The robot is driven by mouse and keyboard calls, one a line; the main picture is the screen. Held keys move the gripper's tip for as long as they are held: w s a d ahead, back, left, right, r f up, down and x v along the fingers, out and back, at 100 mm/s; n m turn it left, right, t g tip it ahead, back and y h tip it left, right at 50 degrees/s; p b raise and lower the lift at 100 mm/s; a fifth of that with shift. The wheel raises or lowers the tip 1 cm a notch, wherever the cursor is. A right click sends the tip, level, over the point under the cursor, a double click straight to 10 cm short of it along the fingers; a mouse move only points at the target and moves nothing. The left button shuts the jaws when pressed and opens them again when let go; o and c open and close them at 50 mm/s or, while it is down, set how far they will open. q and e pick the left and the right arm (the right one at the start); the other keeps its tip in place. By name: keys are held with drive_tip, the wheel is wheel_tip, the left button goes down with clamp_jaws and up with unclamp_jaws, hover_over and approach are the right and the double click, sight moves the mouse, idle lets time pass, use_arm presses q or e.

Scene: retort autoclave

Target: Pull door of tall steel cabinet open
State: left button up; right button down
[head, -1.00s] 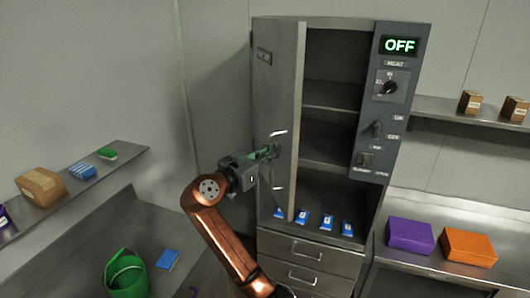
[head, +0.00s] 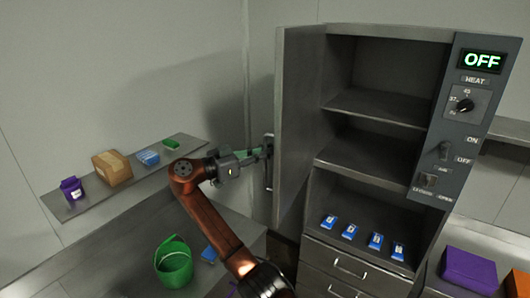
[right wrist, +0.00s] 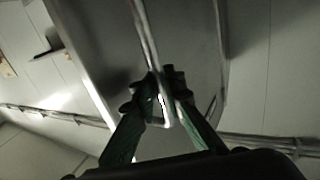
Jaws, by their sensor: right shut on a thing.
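The tall steel cabinet (head: 375,148) stands right of centre in the head view, with its door (head: 299,120) swung wide open to the left. Inside are shelves, and several blue packs (head: 350,231) lie on the cabinet floor. My right gripper (head: 267,151) is at the door's handle (head: 269,172), on the door's outer face. In the right wrist view its green fingers (right wrist: 162,95) are shut around the metal bar of the handle (right wrist: 146,35). Part of the handle is hidden by the fingers. My left gripper is not in view.
A control panel (head: 465,120) reading OFF is on the cabinet's right side. Drawers (head: 345,270) are below. A wall shelf (head: 125,190) at left holds boxes. A green bucket (head: 173,262) stands on the left counter, and a purple box (head: 469,271) on the right one.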

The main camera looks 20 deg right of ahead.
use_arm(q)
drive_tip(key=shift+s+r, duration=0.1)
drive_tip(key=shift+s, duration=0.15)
use_arm(e)
drive_tip(key=shift+w+a+f, duration=0.15)
drive_tip(key=shift+w+a, duration=0.25)
drive_tip(key=shift+a, duration=0.05)
drive_tip(key=c, duration=2.1)
unclamp_jaws()
drive_tip(key=shift+a, duration=0.2)
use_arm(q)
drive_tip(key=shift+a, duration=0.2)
use_arm(e)
drive_tip(key=shift+o, duration=0.3)
drive_tip(key=shift+d, duration=0.15)
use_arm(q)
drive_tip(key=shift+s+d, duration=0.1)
use_arm(e)
drive_tip(key=v, duration=1.2)
drive_tip(key=shift+w, duration=0.15)
